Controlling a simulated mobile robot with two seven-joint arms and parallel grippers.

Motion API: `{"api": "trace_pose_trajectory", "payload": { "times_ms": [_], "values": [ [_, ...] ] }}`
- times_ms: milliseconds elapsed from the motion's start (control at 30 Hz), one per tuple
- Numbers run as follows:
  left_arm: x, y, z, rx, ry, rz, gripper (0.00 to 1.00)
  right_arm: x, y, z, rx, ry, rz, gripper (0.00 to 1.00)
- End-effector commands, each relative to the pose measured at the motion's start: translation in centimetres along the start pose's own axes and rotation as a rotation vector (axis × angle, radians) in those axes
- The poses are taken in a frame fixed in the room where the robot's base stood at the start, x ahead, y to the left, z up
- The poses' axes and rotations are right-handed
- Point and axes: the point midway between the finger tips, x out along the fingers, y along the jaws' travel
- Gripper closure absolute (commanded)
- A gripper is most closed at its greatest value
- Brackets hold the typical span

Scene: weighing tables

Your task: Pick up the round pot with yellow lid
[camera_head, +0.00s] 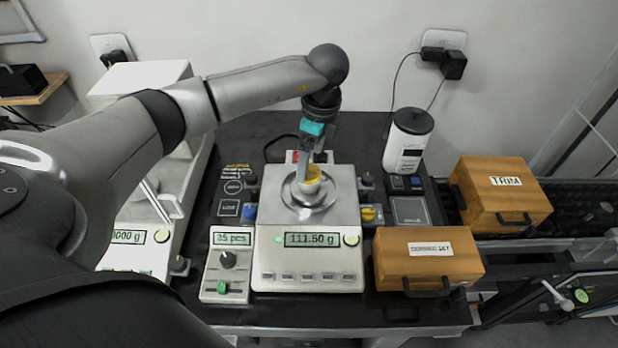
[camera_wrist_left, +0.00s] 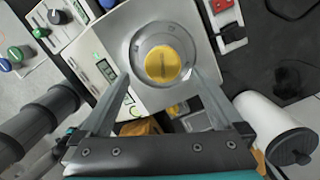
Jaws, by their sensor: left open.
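The round pot with yellow lid (camera_head: 311,176) stands on the round pan of the weighing scale (camera_head: 336,264) in the head view. Its yellow lid (camera_wrist_left: 162,64) shows from above in the left wrist view. The scale display reads about 111.50 g. My left gripper (camera_head: 309,160) is above and around the pot in the head view, and its fingers partly hide it. In the left wrist view my left gripper (camera_wrist_left: 168,85) is open, with one finger to each side of the lid and gaps between. My right gripper is not in view.
Wooden boxes, one labelled TRIM (camera_head: 500,222) and a nearer one (camera_head: 418,285), stand to the right. A white cylinder device (camera_head: 405,150) stands behind right. A small control box (camera_head: 226,285) is left of the scale, and another scale (camera_head: 128,257) is farther left.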

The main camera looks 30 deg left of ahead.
Motion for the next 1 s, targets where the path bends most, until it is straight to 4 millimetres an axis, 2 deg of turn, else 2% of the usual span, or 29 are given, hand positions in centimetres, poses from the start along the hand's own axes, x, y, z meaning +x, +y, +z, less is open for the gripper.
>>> {"api": "trace_pose_trajectory", "payload": {
  "times_ms": [167,433,767,1000],
  "values": [
    [1.2,0.0,0.0,0.000,-0.001,0.002,0.00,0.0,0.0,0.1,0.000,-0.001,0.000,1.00],
    [5.1,-0.3,-0.1,0.000,0.000,0.002,0.00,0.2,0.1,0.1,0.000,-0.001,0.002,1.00],
    [5.7,-0.4,0.0,0.001,0.001,-0.001,0.00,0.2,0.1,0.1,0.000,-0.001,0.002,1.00],
    [5.7,-0.4,0.0,0.001,0.001,-0.001,0.27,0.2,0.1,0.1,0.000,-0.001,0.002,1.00]
  ]
}}
